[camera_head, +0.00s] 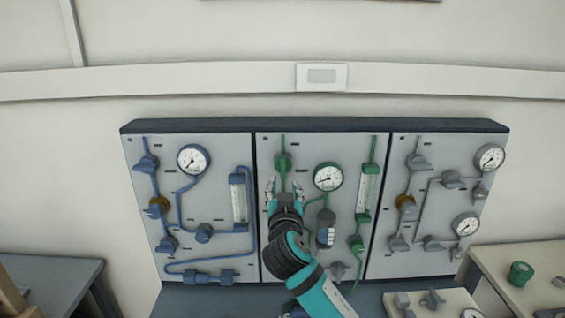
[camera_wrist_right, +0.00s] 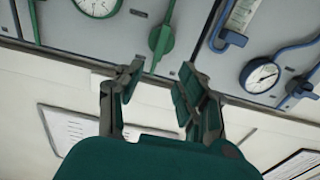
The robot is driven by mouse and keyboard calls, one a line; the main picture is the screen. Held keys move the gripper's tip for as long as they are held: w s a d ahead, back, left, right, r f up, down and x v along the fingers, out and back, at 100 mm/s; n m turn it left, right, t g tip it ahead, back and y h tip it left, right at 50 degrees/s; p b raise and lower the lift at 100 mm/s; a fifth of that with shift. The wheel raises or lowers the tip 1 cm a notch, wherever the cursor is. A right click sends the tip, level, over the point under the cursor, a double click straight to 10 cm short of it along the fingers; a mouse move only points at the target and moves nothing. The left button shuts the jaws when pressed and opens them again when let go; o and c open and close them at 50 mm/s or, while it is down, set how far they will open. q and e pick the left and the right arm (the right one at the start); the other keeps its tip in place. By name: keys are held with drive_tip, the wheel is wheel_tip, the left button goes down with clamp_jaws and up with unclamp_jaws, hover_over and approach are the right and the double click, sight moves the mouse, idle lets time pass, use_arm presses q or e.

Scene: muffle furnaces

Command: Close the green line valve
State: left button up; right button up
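A green valve (camera_head: 284,162) sits on the vertical green pipe at the upper left of the middle panel (camera_head: 262,150). In the right wrist view the green valve (camera_wrist_right: 161,40) shows upside down, just beyond the fingertips. My right gripper (camera_head: 285,188) is in front of the middle panel, just below that valve in the picture, fingers pointing up. In the right wrist view the gripper (camera_wrist_right: 160,72) is open, its fingers spread and empty. Touch with the valve cannot be told. Another green valve (camera_head: 356,242) sits lower right. My left gripper is not in view.
The left panel holds blue lines and a gauge (camera_head: 193,159); the right panel holds grey lines. A green-rimmed gauge (camera_head: 328,177) and a flowmeter (camera_head: 367,190) are right of my gripper. A table (camera_head: 500,265) with a green knob (camera_head: 520,273) stands at the right.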

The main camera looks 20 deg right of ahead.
sight(283, 167)
drive_tip(key=p+x, duration=0.3)
drive_tip(key=x, duration=0.6)
drive_tip(key=shift+w, duration=0.35)
drive_tip(key=shift+w+d+f, duration=0.15)
drive_tip(key=shift+w+d, duration=0.1)
drive_tip(key=shift+w, duration=0.45)
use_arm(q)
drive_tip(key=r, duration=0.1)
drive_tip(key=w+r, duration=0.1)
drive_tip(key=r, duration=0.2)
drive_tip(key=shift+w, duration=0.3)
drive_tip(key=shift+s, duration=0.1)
use_arm(e)
drive_tip(key=shift+c, duration=0.3)
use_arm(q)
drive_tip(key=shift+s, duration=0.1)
use_arm(e)
clamp_jaws()
